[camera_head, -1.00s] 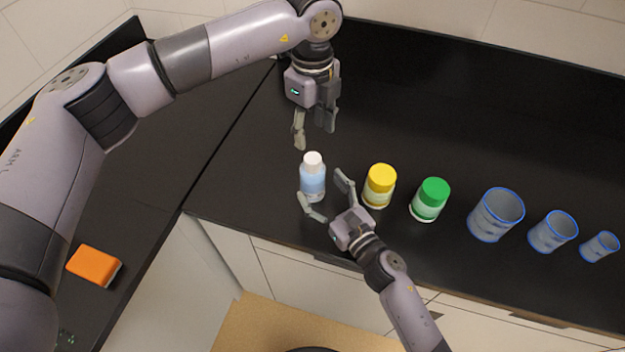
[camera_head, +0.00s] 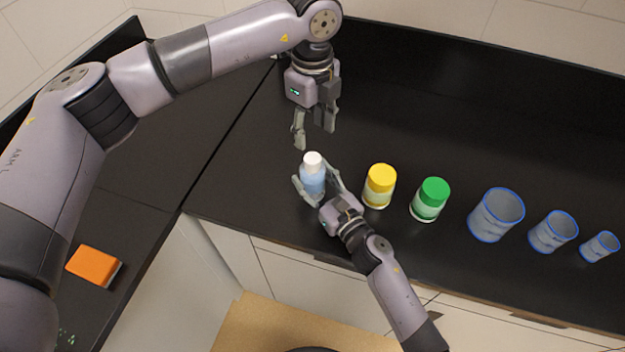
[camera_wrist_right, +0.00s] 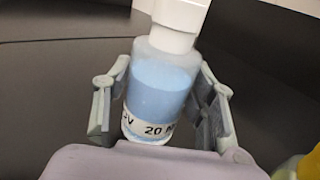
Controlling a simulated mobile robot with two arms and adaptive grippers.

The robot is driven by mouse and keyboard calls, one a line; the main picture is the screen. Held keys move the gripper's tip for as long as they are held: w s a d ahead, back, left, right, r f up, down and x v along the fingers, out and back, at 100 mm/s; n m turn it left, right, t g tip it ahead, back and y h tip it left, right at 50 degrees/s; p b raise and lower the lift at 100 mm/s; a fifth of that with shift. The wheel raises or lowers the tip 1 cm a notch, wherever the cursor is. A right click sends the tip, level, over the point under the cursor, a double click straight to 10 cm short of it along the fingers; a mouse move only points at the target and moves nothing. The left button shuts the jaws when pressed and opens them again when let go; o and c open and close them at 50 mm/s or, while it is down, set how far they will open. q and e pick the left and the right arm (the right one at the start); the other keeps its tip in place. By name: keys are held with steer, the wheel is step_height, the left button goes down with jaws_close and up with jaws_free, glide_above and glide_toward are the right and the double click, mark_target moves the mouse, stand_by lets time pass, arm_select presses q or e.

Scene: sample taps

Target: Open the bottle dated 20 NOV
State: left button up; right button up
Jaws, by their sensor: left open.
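A bottle (camera_head: 313,181) with a white cap and blue contents stands upright on the black counter. In the right wrist view the bottle (camera_wrist_right: 158,85) shows a label reading "20" and the start of a word, partly cut off; the cap runs out of the top edge. My right gripper (camera_head: 314,174) has one finger on each side of the bottle's body, very close to it; whether both press on it I cannot tell. My left gripper (camera_head: 314,138) is open and empty, pointing down, above and behind the white cap.
A yellow-capped jar (camera_head: 380,186) and a green-capped jar (camera_head: 430,199) stand right of the bottle. Three blue-rimmed beakers, the nearest being the large beaker (camera_head: 495,215), stand further right. An orange block (camera_head: 94,265) lies on the left counter. The counter behind the row is clear.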

jaws_close()
stand_by(0.4)
